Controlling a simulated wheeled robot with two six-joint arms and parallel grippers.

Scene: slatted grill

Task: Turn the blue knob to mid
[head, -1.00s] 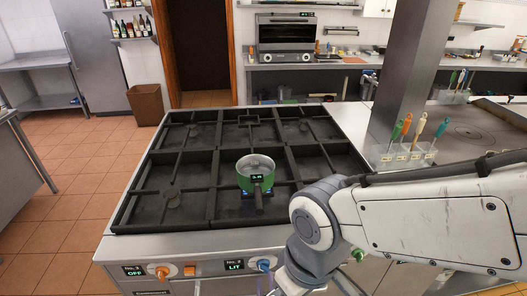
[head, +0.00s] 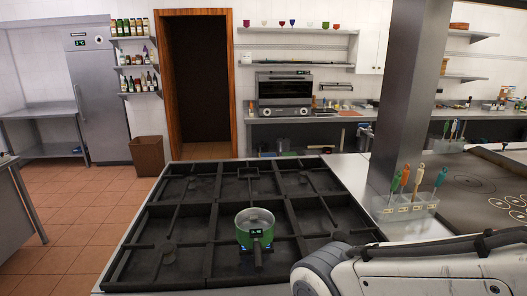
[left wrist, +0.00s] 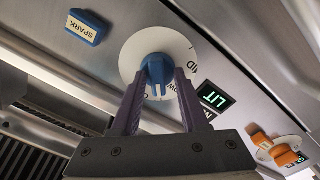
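The blue knob (left wrist: 156,72) sits on a white round dial (left wrist: 131,62) on the steel front panel, in the left wrist view. Part of the lettering for low and mid shows along the dial's right edge. A display reading LIT (left wrist: 214,97) is beside the dial. The front panel is out of the head view. My right gripper is not in view.
A blue SPARK button (left wrist: 88,27) and an orange knob (left wrist: 283,154) flank the dial. A white arm of mine (head: 420,275) crosses the lower right.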

